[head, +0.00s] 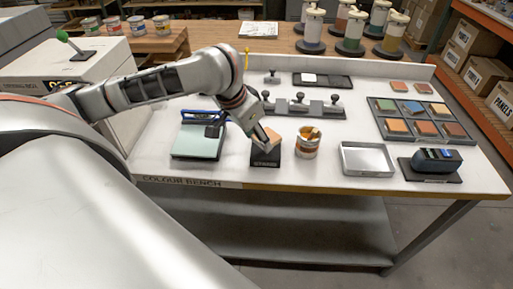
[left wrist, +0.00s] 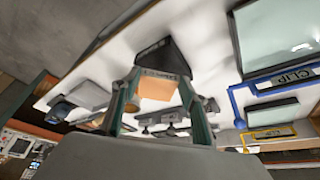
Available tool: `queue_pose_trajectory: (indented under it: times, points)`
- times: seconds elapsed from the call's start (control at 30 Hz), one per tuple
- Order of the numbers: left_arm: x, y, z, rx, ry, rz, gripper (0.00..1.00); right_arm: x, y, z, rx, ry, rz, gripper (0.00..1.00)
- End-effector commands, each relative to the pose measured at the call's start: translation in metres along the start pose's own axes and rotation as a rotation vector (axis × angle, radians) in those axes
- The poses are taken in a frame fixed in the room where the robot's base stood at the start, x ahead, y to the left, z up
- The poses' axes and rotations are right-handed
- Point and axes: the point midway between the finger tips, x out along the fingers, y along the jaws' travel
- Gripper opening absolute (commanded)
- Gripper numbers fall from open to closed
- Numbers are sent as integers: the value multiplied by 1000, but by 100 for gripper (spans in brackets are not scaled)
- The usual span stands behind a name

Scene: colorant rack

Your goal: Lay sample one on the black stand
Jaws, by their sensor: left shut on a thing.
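Sample one appears as a small orange tile (left wrist: 157,88) between the fingers of my left gripper (left wrist: 158,100) in the left wrist view. In the head view the orange tile (head: 266,146) shows at the tip of my left gripper (head: 264,139). The gripper is shut on it. The black stand (head: 265,162), with a pale label on its front, is directly under or behind the tile. The stand also shows in the left wrist view (left wrist: 170,52). I cannot tell whether the tile touches the stand. My right gripper is not in view.
A clipboard (head: 197,143) lies left of the stand and an orange-banded tin (head: 308,142) stands close right. Further right are a metal tray (head: 367,160) and a dark device (head: 432,165). A rack of coloured tiles (head: 381,124) lies behind them. Knobbed weights (head: 300,106) stand behind.

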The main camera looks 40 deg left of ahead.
Motion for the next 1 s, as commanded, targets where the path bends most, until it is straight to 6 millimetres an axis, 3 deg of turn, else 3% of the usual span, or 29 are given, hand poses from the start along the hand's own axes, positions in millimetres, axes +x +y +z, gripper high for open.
queue_pose_trajectory:
  times: [0.4, 0.83, 0.87, 0.9, 1.0]
  points:
    - [37, 0, 16, 0, -2, 2, 26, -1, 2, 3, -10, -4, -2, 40]
    - [43, 0, 18, 0, 0, 0, 26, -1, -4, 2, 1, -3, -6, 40]
    - [42, 0, 18, 0, 0, 0, 51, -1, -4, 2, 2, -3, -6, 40]
    - [42, 0, 18, 0, 0, 0, 60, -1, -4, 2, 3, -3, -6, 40]
    - [42, 0, 18, 0, 0, 0, 60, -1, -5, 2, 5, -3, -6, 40]
